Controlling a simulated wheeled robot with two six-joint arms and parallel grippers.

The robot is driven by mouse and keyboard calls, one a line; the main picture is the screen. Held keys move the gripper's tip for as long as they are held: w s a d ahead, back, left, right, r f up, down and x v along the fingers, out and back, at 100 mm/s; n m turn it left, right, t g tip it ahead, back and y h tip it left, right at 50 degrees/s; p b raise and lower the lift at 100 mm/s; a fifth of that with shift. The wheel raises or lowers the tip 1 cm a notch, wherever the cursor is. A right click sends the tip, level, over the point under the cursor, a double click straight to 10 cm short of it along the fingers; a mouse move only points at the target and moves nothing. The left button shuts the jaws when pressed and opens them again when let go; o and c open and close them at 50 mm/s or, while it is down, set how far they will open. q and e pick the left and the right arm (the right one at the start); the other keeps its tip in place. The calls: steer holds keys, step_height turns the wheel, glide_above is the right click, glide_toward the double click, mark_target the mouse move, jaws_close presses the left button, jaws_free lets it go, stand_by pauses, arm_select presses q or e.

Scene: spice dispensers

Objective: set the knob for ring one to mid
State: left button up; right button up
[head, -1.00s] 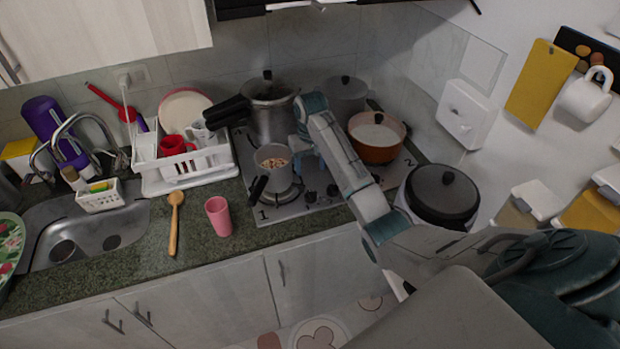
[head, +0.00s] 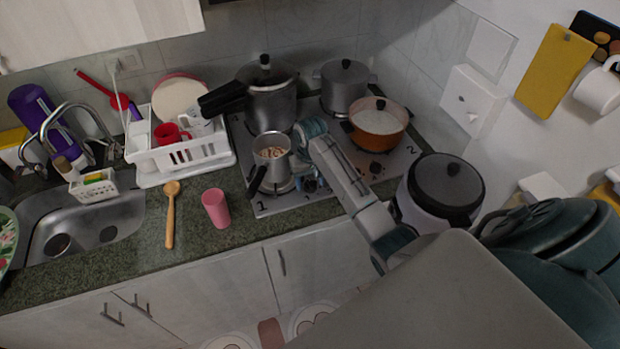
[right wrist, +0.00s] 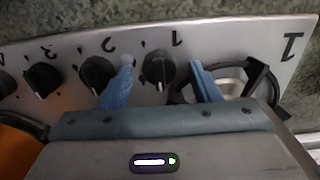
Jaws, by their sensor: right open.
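The knob for ring one (right wrist: 159,68) is a round black knob with a white mark, beside the printed 1 on the stove's front strip. Its mark points down in the right wrist view, much like the marks on the neighbouring knobs. My right gripper (right wrist: 162,84) is open, with its two blue fingers on either side of this knob in the picture; I cannot tell whether they touch it. In the head view my right gripper (head: 308,170) is low over the front of the stove (head: 258,207), and it hides part of the knob row. My left gripper is not in view.
Knob two (right wrist: 97,72) sits close to one finger. A steel pot with a handle (head: 272,158) stands on ring one beside the gripper. An orange pot (head: 379,122) is behind to the right, and a rice cooker (head: 440,190) is near my arm. A pink cup (head: 216,208) stands left.

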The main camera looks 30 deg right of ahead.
steer(key=shift+c, duration=1.1)
steer(key=c, duration=0.7)
steer(key=shift+m, duration=0.3)
steer(key=shift+c, duration=0.4)
steer(key=m, duration=0.4)
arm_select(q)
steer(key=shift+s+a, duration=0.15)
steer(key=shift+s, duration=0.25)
arm_select(e)
steer(key=shift+w+m, duration=0.1)
steer(key=shift+m, duration=2.1)
steer(key=o, duration=1)
steer(key=shift+d, duration=0.1)
